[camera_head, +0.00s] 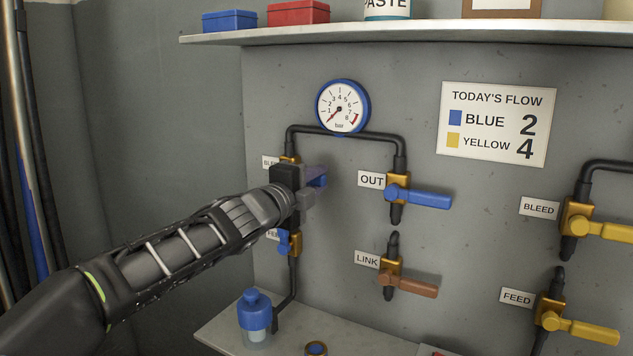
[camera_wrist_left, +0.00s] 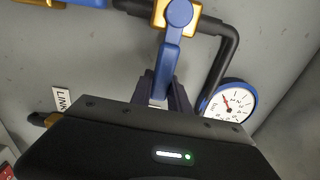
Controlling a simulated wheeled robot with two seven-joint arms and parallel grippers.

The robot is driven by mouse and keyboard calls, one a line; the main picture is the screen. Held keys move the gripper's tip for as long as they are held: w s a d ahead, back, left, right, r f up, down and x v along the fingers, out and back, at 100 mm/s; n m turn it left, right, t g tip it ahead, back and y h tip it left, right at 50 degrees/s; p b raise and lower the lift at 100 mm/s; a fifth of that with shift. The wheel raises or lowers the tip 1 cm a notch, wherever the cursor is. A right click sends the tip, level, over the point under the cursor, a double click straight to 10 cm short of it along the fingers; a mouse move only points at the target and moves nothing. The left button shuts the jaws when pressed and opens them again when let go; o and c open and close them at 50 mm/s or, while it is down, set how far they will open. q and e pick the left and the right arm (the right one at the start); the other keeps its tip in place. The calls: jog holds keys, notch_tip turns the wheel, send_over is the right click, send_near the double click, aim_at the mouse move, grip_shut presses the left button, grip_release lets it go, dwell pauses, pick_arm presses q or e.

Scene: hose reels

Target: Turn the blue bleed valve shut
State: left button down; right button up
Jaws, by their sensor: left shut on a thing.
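The blue bleed valve sits on the upper left black pipe, its brass body (camera_head: 290,159) partly hidden behind my left gripper (camera_head: 312,182). My left gripper is shut on its blue handle. In the left wrist view the handle (camera_wrist_left: 172,52) runs from its round hub down between the two dark fingertips (camera_wrist_left: 164,90). It stands roughly crosswise to the pipe, pointing right from the body in the head view. The BLEED label (camera_head: 270,162) is mostly covered. My right gripper is not in view.
The gauge (camera_head: 343,107) above has its needle at the low end. The blue feed valve (camera_head: 288,243) is just below my gripper. Right are the blue OUT handle (camera_head: 425,198), brown LINK handle (camera_head: 415,287) and yellow valves (camera_head: 580,228). A shelf (camera_head: 420,31) overhangs above.

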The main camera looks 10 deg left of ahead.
pick_arm(q)
jog(key=shift+f, duration=0.15)
jog(key=c, duration=1.2)
grip_release()
jog(key=shift+c, duration=0.2)
jog(key=shift+s+a, duration=0.2)
jog(key=shift+s, duration=0.3)
jog(key=v, duration=0.6)
jog(key=shift+s, duration=0.35)
jog(key=shift+a, duration=0.1)
